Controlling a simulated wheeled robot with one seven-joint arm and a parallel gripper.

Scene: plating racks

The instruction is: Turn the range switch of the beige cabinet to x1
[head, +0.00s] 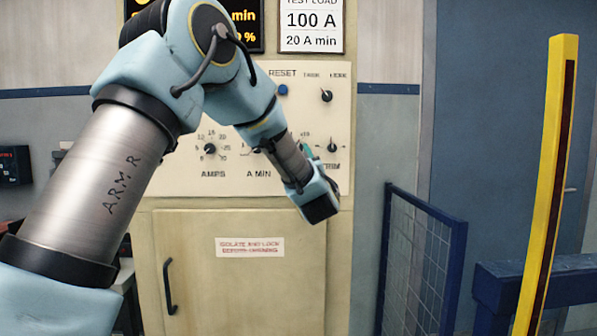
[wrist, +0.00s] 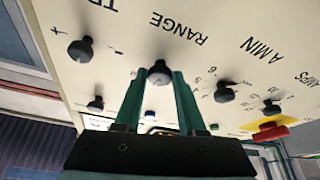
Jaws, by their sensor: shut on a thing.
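The beige cabinet (head: 190,265) stands ahead, its control panel above a closed door. The range switch (wrist: 159,72) is a dark round knob under the RANGE lettering, which appears upside down in the wrist view. My gripper (wrist: 159,78) has its two green fingers shut on this knob, one finger on each side. In the head view my forearm and wrist cover the range switch; only a bit of green finger shows beside the wrist. The knob's pointer and the scale marks around it are hidden, so I cannot tell its setting.
The TRIM knob (wrist: 80,50) and the A MIN knob (wrist: 224,93) flank the range switch. The AMPS knob (head: 209,149), a blue RESET button (head: 283,90) and a small selector (head: 326,96) share the panel. A blue mesh barrier (head: 420,262) and a yellow post (head: 548,190) stand at right.

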